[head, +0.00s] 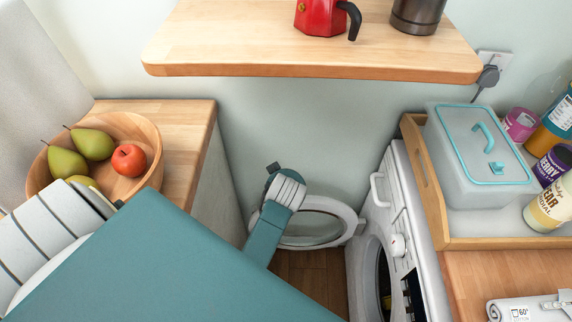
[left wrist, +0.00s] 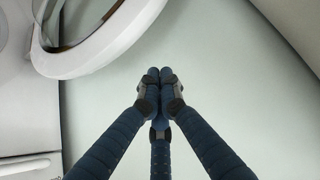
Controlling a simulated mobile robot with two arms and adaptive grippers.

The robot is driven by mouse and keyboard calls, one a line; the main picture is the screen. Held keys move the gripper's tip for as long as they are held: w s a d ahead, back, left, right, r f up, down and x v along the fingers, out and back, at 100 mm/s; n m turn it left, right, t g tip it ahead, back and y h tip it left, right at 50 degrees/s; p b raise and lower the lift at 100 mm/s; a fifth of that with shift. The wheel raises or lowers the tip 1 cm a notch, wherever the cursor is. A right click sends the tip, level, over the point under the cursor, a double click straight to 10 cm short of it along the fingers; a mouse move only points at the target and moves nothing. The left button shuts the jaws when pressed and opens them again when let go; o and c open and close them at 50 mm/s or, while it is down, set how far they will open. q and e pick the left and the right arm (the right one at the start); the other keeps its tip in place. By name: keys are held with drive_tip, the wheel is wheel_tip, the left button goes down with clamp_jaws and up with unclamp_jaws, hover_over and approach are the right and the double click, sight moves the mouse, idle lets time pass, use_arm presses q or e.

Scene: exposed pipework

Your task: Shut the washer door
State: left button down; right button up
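The white washer (head: 402,205) stands at the right, under the counter, with its dark round opening uncovered. Its round door (head: 346,213), a white ring with a glass middle, stands swung open to the left of the washer. My left arm reaches down to the door, and its wrist covers the door's left part. The fingers are hidden in the head view. In the left wrist view my left gripper (left wrist: 160,79) has its fingertips together with nothing seen between them. The door rim (left wrist: 112,48) is at upper left there, apart from the fingertips in the picture. My right gripper is not in view.
A wooden shelf (head: 300,66) with a red moka pot (head: 318,17) overhangs the gap. A counter with a fruit bowl (head: 150,180) is at left. A tray (head: 425,185) with a lidded box (head: 470,170) and jars is above the washer. Wooden floor shows below the door.

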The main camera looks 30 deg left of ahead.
use_arm(q)
drive_tip(key=x, duration=1)
drive_tip(key=s+d, duration=0.1)
drive_tip(key=s, duration=0.1)
drive_tip(key=s+d, duration=0.1)
drive_tip(key=shift+s+d+r+p, duration=0.25)
drive_tip(key=shift+s+d+p, duration=0.05)
drive_tip(key=shift+s+p, duration=0.05)
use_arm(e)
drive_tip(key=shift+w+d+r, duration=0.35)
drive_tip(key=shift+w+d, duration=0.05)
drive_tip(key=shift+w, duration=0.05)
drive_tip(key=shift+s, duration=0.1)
